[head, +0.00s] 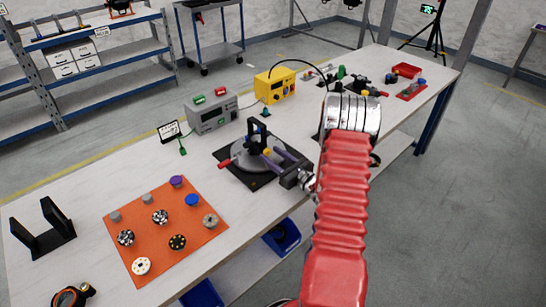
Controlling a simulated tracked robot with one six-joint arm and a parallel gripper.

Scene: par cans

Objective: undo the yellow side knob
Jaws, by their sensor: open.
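A par can (246,152) with a round grey body and a black upright bracket stands on a dark square base on the bench. Its yellow side knob (267,151) is a small spot on the right side of the body. My gripper (272,158) reaches in from the right, with its purple fingers at the yellow knob. The fingers are apart. At this size I cannot tell whether they touch the knob, and they may hide part of it. A red knob (225,163) sits on the left side of the par can.
An orange mat (148,246) with several small round parts lies front left, near a black bracket (43,229). A grey box (211,112) and a yellow box (275,86) stand behind the par can. More fixtures and a red tray (405,71) lie far right.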

